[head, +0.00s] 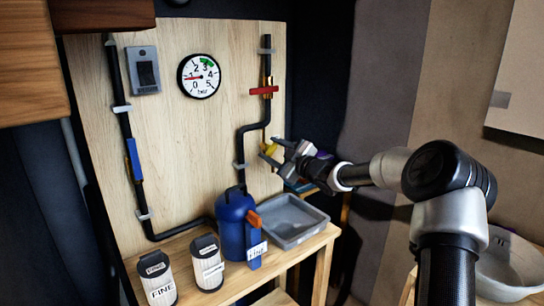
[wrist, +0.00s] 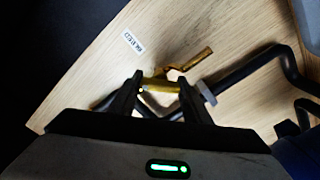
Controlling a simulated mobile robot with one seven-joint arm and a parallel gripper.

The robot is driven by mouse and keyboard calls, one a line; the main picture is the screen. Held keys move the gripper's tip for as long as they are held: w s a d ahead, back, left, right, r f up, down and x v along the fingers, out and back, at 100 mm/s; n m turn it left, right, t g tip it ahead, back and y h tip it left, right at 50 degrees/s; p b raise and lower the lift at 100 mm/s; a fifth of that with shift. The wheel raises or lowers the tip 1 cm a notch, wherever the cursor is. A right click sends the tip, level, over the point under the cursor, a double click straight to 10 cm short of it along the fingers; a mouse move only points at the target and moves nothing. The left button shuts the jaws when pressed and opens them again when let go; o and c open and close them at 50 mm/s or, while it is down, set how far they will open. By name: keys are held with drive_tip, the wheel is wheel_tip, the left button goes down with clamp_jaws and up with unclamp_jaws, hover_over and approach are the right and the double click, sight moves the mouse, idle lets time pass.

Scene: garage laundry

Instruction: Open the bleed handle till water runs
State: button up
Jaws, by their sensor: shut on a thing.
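The bleed valve, a brass fitting (wrist: 160,84) with a brass bleed handle (wrist: 194,61), sits on the wooden board in the wrist view. The handle slants up to the right, beyond my fingertips. In the head view a small yellow part (head: 269,149) shows at the board's right edge, partly hidden by my gripper (head: 272,153). My gripper, also in the wrist view (wrist: 161,86), is shut on the brass bleed piece, one finger on each side. I cannot tell exactly how much of the handle is gripped. No running water is visible.
A grey tray (head: 308,233) stands on the bench below my gripper. Beside it are a blue canister (head: 231,222) and two filter cartridges (head: 158,288).

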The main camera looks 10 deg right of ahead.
drive_tip(key=shift+n, duration=0.3)
drive_tip(key=o, duration=1)
drive_tip(key=shift+o, duration=0.2)
drive_tip(key=p+v, duration=0.2)
drive_tip(key=v, duration=1.5)
drive_tip(key=shift+s+d, duration=0.15)
drive_tip(key=shift+s, duration=0.05)
